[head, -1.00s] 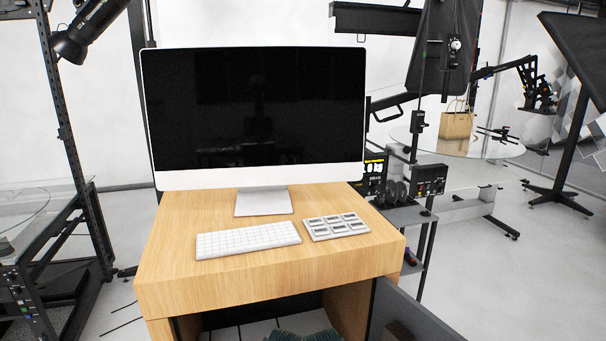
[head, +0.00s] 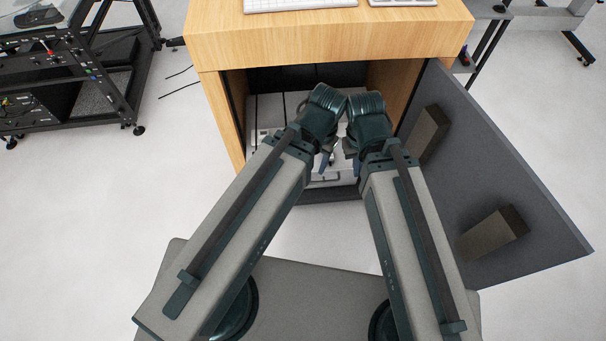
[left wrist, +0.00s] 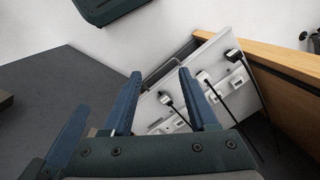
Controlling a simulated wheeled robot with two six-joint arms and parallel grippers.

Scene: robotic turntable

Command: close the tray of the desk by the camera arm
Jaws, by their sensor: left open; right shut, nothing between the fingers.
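The wooden desk (head: 330,45) stands in front of me with its lower compartment open. A pale tray (head: 345,178) with a bar handle shows low in that compartment, partly hidden by my arms. In the left wrist view the tray (left wrist: 232,72) carries white sockets and black plugs, with its handle at the near edge. My left gripper (head: 326,160) is open with blue fingers, in front of the compartment. My right gripper (head: 352,150) is shut and empty, close beside the left one. I cannot tell how far the tray is pulled out, and I see no clear contact with it.
A dark grey door (head: 500,185) with blocks on its inner face hangs open at the right of the desk. A black rack (head: 85,75) stands at the left. A keyboard (head: 300,4) lies on the desk top.

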